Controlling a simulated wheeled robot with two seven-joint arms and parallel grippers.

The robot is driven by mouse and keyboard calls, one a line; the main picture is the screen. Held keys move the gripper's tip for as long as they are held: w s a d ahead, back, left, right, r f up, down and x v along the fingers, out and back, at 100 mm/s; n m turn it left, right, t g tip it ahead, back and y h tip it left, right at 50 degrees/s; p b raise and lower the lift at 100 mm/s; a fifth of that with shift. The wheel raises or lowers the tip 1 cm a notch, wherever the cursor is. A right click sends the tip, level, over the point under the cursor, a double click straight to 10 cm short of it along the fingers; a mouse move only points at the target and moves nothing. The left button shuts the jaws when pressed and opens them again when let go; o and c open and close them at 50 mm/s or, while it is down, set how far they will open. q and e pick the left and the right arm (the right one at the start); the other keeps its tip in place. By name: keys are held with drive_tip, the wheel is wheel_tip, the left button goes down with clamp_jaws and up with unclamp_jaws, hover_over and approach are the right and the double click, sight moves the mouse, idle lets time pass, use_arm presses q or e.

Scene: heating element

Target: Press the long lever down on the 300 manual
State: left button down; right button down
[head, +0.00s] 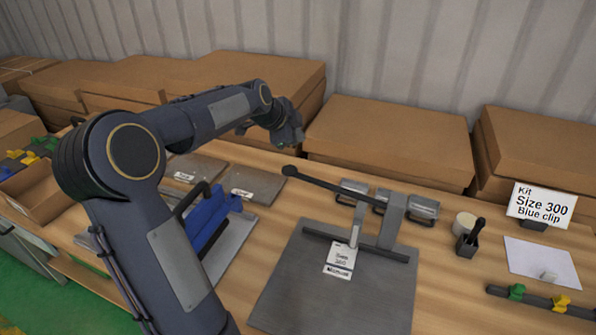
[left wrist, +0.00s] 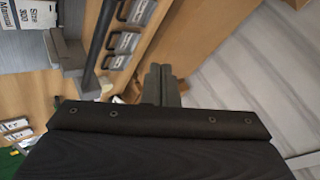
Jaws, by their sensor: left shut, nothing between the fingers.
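The size 300 manual press (head: 392,222) stands on a grey base plate (head: 335,290), with a white label reading Size 300 on it. Its long dark lever (head: 335,189) reaches left and slightly up, ending in a round knob (head: 290,170). My left gripper (head: 295,136) is above the knob in the head view, apart from it in the picture. In the left wrist view, its two fingers (left wrist: 161,84) are together and empty. The lever (left wrist: 99,42) runs to the left of the fingers there, and the label (left wrist: 28,14) is at the top left. My right gripper is out of view.
A blue tool (head: 207,220) on another plate stands left of the press, partly behind my left arm. Several metal blocks (head: 422,209) sit behind the press. Cardboard boxes (head: 390,140) line the back wall. A Size 300 Blue clip sign (head: 541,205) stands at right.

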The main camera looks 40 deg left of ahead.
use_arm(q)
drive_tip(key=b, duration=0.5)
hover_over(294, 173)
wheel_tip(294, 173, down, 8)
drive_tip(key=shift+f+b, duration=0.4)
drive_tip(key=shift+b, duration=0.2)
idle(1.3)
drive_tip(key=shift+f+b, duration=0.35)
drive_tip(key=shift+b, duration=0.2)
